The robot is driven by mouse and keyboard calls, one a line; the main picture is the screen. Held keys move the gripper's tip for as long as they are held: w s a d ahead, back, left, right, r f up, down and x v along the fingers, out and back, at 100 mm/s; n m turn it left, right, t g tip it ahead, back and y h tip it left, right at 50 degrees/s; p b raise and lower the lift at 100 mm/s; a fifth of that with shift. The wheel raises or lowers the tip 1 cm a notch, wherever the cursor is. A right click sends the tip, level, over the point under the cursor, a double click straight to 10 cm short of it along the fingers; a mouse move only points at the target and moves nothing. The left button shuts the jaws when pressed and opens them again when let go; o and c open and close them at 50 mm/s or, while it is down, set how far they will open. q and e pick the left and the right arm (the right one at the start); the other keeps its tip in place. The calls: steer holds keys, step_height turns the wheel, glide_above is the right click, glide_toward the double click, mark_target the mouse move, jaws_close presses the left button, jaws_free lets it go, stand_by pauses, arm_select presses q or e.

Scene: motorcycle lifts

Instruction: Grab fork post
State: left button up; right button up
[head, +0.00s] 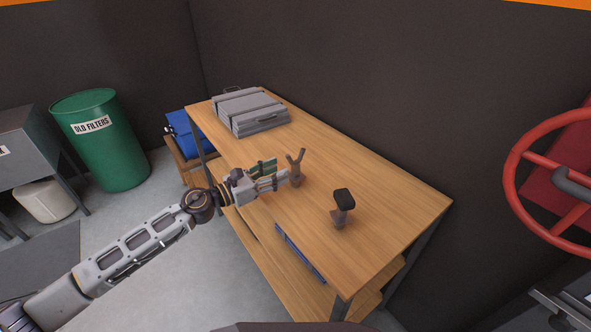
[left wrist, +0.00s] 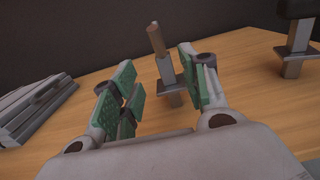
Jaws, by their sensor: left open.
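The fork post (head: 297,168) is a small grey-brown post with a Y-shaped top, standing upright on the wooden table (head: 375,186). It also shows in the left wrist view (left wrist: 167,75), ahead of the fingers and between them in the picture. My left gripper (head: 283,175) is open and empty, close beside the post on its left; I cannot tell whether it touches. Its green-padded fingers show in the left wrist view (left wrist: 158,90). My right gripper is not in view.
A second post with a dark padded top (head: 343,205) stands nearer the table's front right. A grey case (head: 250,112) lies at the far end. A green barrel (head: 103,140) stands on the floor left. A red wheel (head: 515,165) is at right.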

mark_target(293, 167)
arm_select(q)
steer(key=shift+x, duration=0.95)
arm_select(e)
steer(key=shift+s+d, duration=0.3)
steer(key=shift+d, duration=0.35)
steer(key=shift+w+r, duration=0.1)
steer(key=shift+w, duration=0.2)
arm_select(q)
steer(key=shift+w+d+p, duration=0.3)
steer(key=shift+d, duration=0.2)
steer(key=shift+w+d, duration=0.15)
steer(key=shift+d, duration=0.2)
steer(key=shift+w+d+f, duration=0.15)
steer(key=shift+w+d, duration=0.2)
steer(key=shift+d, duration=0.35)
steer(key=shift+w+d+p, duration=0.35)
steer(key=shift+w+d, duration=0.05)
steer(key=shift+d, duration=0.1)
steer(key=shift+w+d, duration=0.15)
steer(key=shift+d, duration=0.1)
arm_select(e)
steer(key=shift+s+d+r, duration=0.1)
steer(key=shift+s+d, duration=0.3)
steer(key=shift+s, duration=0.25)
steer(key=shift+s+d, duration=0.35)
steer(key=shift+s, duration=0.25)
